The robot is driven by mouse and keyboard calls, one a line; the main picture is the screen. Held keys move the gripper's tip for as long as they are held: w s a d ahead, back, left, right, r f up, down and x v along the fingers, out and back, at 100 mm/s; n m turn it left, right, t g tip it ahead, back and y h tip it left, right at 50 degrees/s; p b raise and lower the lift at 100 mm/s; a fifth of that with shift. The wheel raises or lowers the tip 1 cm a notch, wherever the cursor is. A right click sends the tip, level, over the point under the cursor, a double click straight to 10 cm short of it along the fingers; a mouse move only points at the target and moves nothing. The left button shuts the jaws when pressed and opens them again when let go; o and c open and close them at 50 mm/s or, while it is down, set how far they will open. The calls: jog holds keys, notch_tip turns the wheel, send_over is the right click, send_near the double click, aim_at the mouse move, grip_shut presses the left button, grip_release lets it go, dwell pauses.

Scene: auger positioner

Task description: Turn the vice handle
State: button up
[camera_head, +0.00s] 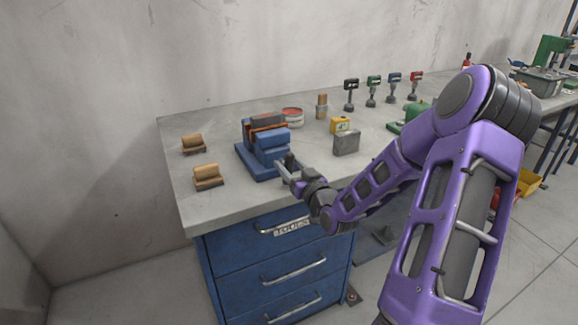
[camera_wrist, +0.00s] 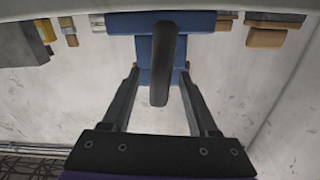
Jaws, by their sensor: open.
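The blue vice (camera_head: 271,138) with orange-red parts stands on the grey workbench (camera_head: 215,218), near its front edge. In the wrist view the vice (camera_wrist: 160,22) is at the top, and its dark grey handle (camera_wrist: 163,65) hangs down the middle as a long bar. My gripper (camera_head: 285,168) is at the front right side of the vice. In the wrist view its two black fingers are apart, one on each side of the handle, with gaps showing on both sides. In the head view the handle is hard to tell from the dark fingers.
Two tan wooden-topped blocks (camera_head: 207,178) lie left of the vice. A red-rimmed tin (camera_head: 292,115), a grey block (camera_head: 346,142) and a yellow item (camera_head: 340,125) stand behind and right. Blue drawers (camera_head: 272,258) are below the bench top. A wall closes off the back.

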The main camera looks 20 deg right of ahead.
jog(key=shift+w, duration=0.35)
grip_shut()
jog(key=shift+m, duration=0.3)
jog(key=m, duration=0.2)
jog(key=m+p, duration=0.1)
jog(key=m, duration=0.1)
jog(key=shift+d, duration=0.3)
jog(key=shift+d+f+m+p, duration=0.15)
jog(key=shift+m+p, duration=0.15)
jog(key=shift+m, duration=0.7)
jog(key=shift+d+f+m+p, duration=0.1)
jog(key=shift+m+p, duration=0.2)
jog(key=shift+m, duration=0.7)
